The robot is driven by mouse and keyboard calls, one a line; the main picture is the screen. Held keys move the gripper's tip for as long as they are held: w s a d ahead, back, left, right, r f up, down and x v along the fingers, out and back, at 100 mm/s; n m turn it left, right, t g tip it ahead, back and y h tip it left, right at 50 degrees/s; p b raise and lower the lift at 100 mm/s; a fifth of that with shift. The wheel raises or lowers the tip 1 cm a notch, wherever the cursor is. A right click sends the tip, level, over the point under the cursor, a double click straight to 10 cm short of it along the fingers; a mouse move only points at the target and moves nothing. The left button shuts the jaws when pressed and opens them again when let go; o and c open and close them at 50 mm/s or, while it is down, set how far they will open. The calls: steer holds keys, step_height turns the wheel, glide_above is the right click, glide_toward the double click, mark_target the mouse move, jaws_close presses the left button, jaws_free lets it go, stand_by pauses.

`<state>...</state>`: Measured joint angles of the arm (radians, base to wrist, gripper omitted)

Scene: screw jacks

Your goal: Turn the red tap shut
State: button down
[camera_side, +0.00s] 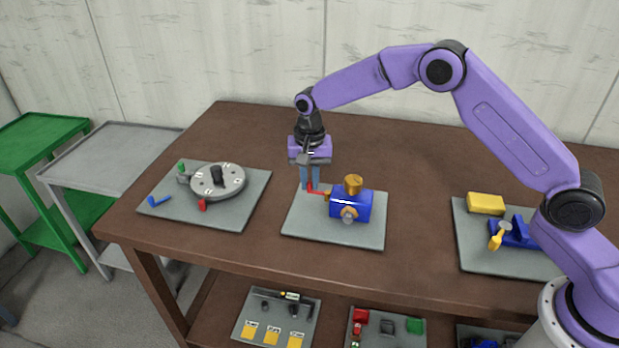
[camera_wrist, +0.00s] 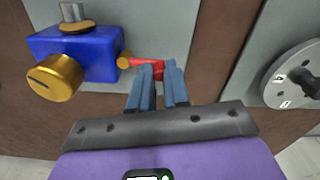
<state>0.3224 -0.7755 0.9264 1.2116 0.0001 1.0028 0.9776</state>
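The red tap (camera_side: 314,188) is a thin lever on the left side of a blue block (camera_side: 352,205). The block has a brass knob on top and another round fitting on its front. In the wrist view the red tap (camera_wrist: 148,63) reaches right from a brass joint on the blue block (camera_wrist: 85,50). My gripper (camera_side: 310,184) points down over the tap's outer end. In the wrist view the blue fingers of my gripper (camera_wrist: 158,70) stand close together on either side of the tap's red end, which fills the narrow gap. The fingers partly hide the tap.
The block stands on a grey plate (camera_side: 300,222) on a brown table (camera_side: 265,140). A plate with a round grey dial (camera_side: 218,181) lies left. A plate with a yellow block (camera_side: 486,203) and a blue fixture lies right. Bare table separates the plates.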

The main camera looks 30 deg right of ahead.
steer(key=shift+s+a+n, duration=0.1)
steer(key=shift+n, duration=0.2)
steer(key=shift+s+a+n, duration=0.2)
steer(key=shift+s+n, duration=0.1)
steer(key=shift+n, duration=0.6)
steer(key=n, duration=0.1)
steer(key=s+n, duration=0.1)
steer(key=n, duration=0.2)
steer(key=shift+s+a+n, duration=0.3)
steer(key=shift+s+a, duration=0.05)
steer(key=n, duration=0.1)
steer(key=s+n, duration=0.1)
steer(key=n, duration=0.2)
steer(key=shift+s, duration=0.35)
steer(key=shift+s+d+n, duration=0.15)
steer(key=shift+s+n, duration=0.2)
steer(key=shift+n, duration=0.65)
steer(key=shift+s+d+n, duration=0.15)
steer(key=shift+s+n, duration=0.15)
steer(key=shift+n, duration=0.7)
steer(key=c, duration=1.1)
jaws_free()
